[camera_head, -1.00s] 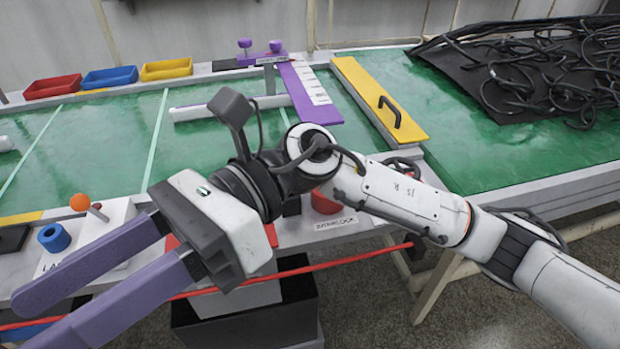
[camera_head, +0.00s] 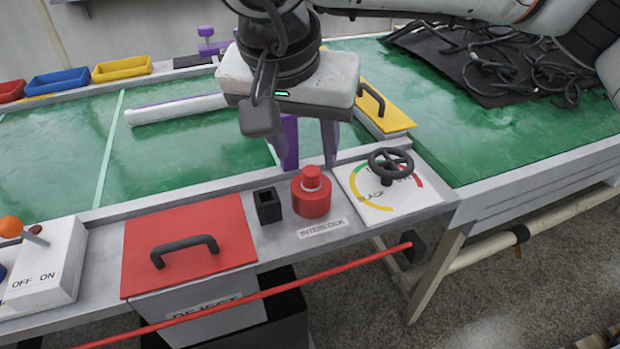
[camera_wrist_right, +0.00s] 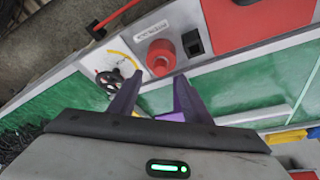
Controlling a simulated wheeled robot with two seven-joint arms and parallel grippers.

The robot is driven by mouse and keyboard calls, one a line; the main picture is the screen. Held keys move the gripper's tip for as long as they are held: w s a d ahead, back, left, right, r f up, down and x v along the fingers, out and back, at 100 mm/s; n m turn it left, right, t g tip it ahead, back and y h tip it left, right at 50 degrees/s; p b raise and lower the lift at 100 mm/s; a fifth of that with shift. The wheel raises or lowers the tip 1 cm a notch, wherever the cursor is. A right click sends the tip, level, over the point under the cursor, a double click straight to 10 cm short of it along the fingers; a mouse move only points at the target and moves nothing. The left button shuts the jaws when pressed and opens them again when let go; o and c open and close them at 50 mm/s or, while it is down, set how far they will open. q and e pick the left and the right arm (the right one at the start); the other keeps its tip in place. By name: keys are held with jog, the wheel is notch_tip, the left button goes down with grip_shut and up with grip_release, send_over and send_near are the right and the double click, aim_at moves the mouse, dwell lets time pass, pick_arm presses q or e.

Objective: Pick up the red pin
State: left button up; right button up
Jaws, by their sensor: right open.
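The red pin (camera_head: 311,192) stands upright as a red knob on a wider red base, beside the INTERLOCK label on the front ledge. It also shows in the right wrist view (camera_wrist_right: 161,56), beyond the gap between my fingertips. My right gripper (camera_head: 310,160) points down with its purple fingers open and empty. It is just behind and above the pin in the head view, apart from it as far as I can tell. My left gripper is not in view.
A black square socket (camera_head: 268,205) stands left of the pin, and a black handwheel (camera_head: 391,166) on a dial plate stands right. A red lid with a black handle (camera_head: 189,244) lies farther left. A red bar (camera_head: 270,292) runs along the front.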

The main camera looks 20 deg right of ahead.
aim_at(311, 171)
jog(key=b+x, duration=0.1)
jog(key=x, duration=0.6)
jog(key=shift+w+d+f, duration=0.1)
jog(key=shift+w, duration=0.05)
jog(key=shift+c, duration=0.4)
grip_shut()
